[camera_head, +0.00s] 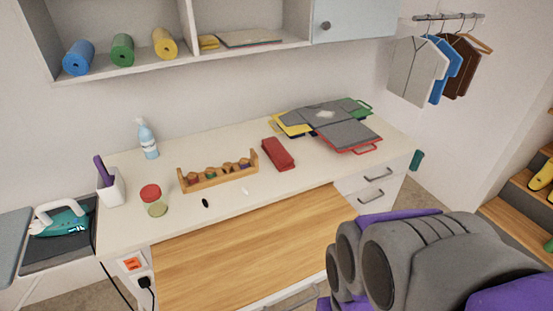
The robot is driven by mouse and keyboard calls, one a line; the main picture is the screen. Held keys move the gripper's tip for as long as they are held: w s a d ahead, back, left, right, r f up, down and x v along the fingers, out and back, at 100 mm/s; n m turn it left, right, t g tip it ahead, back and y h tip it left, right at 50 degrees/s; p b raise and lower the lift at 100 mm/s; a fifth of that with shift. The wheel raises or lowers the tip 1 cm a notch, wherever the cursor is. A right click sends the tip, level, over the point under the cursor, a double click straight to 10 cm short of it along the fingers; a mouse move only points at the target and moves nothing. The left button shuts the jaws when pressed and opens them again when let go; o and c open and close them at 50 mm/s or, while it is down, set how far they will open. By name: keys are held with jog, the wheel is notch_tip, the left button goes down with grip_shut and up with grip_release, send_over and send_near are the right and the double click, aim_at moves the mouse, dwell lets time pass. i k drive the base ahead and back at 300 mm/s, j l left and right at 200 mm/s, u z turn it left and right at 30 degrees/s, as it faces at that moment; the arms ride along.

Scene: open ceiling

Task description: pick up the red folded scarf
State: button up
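The red folded scarf (278,154) lies on the white countertop, a small flat red bundle right of the wooden rack. Nothing lies on top of it. My arm, grey and purple, fills the lower right of the head view. I cannot make out fingertips on it, so I cannot tell where my gripper's fingers are or whether they hold anything. The arm is apart from the scarf in the picture, below and to the right of it.
A wooden rack (218,174) stands left of the scarf, and grey folding boards (345,134) with coloured pieces lie to its right. A jar (154,202), spray bottle (148,139) and iron (62,222) are further left. The wooden surface (245,252) in front is clear.

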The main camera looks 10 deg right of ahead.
aim_at(281, 158)
jog(key=u, duration=0.4)
jog(key=k+u, duration=0.15)
jog(key=u, duration=0.7)
jog(key=l+u, duration=0.2)
jog(key=l, duration=0.5)
jog(key=l+u, duration=0.15)
jog(key=l, duration=0.55)
jog(key=k+l+u, duration=0.2)
jog(key=l, duration=1.35)
jog(key=k+l, duration=0.15)
jog(key=l, duration=0.65)
